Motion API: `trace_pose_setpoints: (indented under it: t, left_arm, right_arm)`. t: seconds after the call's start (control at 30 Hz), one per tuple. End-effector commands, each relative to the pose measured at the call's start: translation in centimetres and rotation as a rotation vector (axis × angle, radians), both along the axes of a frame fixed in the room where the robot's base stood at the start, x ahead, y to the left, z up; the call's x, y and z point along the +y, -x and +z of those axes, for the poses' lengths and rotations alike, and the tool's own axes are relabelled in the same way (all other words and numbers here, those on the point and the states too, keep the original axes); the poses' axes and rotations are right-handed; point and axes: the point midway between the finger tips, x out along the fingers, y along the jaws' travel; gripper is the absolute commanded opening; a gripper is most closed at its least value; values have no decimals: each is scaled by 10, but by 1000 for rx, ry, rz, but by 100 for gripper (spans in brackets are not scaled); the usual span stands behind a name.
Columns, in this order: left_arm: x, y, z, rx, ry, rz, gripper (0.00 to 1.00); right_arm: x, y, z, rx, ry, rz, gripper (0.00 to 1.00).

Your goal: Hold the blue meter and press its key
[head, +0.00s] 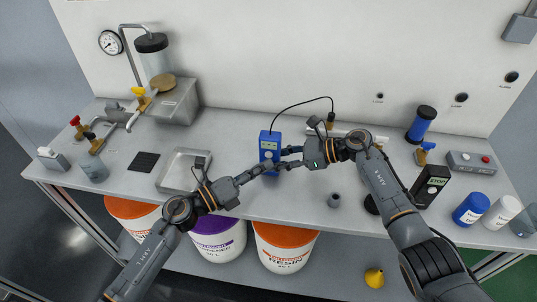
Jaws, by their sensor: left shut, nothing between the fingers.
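The blue meter (269,141) is upright near the middle of the table, with a small pale display near its top and a black cable at its upper end. My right gripper (284,157) comes in from the right, and its fingers are closed on the meter's lower right side. My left gripper (262,169) is shut and empty. Its fingertips are at the lower front of the meter, covering part of its face. I cannot tell whether they touch it, and the key is too small to make out.
A metal tray (177,184) lies left of the grippers, a black mat (144,162) further left. A black tester (431,187) and blue jar (470,209) stand at right.

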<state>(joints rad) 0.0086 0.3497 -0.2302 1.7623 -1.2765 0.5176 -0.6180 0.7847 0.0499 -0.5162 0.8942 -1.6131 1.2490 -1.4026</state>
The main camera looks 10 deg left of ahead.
Motion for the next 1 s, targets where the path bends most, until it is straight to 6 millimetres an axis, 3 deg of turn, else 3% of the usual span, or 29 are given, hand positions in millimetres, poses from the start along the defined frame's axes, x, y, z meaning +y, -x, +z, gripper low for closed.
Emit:
trace_pose_setpoints:
  t: [1.0]
  left_arm:
    - [0, -9, 0, 0, 0, 0, 0]
  right_arm:
    - [0, 0, 0, 0, 1, 0, 11]
